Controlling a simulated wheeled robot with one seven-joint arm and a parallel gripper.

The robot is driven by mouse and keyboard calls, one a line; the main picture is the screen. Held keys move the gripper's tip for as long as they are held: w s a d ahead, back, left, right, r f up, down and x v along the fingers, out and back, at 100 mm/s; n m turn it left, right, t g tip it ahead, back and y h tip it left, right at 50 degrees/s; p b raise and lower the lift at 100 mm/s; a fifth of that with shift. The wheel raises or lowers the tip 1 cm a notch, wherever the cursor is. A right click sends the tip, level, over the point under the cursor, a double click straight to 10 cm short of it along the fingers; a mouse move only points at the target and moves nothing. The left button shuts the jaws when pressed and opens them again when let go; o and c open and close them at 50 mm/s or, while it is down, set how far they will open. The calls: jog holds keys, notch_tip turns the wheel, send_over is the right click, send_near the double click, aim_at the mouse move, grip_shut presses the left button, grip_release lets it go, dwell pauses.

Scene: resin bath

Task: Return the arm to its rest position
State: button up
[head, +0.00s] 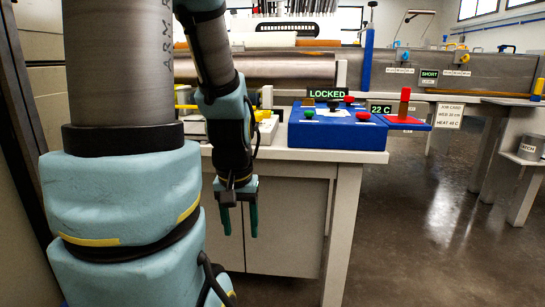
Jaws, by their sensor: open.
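My arm hangs down in the left half of the head view, wrapped in pale blue padding. My gripper (239,220) points downward in front of the grey cabinet (287,225), below the level of the bench top. Its two dark green fingers are apart with nothing between them. The lower part of my arm fills the left side and hides part of the bench behind it.
A white bench (345,158) carries a blue box (335,138) with coloured knobs and a "LOCKED" sign (327,93). A grey stand (526,150) is at far right. The floor (430,235) between is clear.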

notch_tip(320, 180, up, 33)
jog(key=p, duration=3.2)
jog(key=shift+w+d+f, duration=0.1)
